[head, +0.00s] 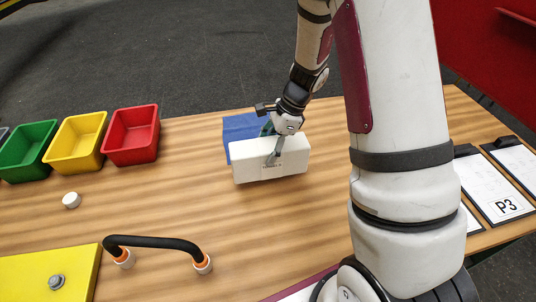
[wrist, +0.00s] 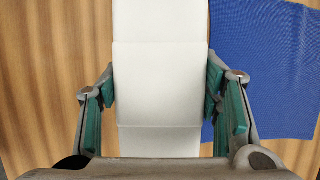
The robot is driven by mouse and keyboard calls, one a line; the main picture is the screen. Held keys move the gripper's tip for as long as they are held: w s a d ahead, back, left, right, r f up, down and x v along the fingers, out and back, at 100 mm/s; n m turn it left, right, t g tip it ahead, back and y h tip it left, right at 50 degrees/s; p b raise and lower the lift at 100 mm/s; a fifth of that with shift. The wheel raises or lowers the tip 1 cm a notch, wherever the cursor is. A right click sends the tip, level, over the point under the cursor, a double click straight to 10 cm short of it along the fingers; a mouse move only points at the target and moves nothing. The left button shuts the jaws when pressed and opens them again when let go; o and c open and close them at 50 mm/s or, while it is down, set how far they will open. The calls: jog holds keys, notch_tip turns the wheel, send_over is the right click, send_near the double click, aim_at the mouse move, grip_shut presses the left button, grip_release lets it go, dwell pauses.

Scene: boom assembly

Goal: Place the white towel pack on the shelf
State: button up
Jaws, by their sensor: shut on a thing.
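The white towel pack (head: 250,166) is a white block at the middle of the wooden table in the head view, at the front edge of a blue mat (head: 240,126). My gripper (head: 273,146) reaches down over the pack, with one finger against its front face. In the wrist view the pack (wrist: 160,75) runs between the two green-padded fingers of my gripper (wrist: 158,105), which are shut on it. The blue mat also shows at the right of the wrist view (wrist: 265,70). I cannot tell whether the pack touches the table. No shelf is visible in either view.
Red (head: 132,150), yellow (head: 75,158) and green (head: 28,168) bins stand at the left. A white round cap (head: 71,200), a black handle (head: 155,242) and a yellow plate (head: 50,280) are at the front left. Clipboards (head: 495,198) lie at the right.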

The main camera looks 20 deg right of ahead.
jog(key=shift+w+f+p, duration=0.2)
jog(key=shift+f+p, duration=0.05)
jog(key=shift+f, duration=0.65)
jog(key=shift+w+f+p, duration=0.2)
jog(key=shift+f, duration=0.7)
jog(key=shift+f, duration=0.1)
jog(key=o, duration=1.4)
jog(key=shift+o, duration=0.2)
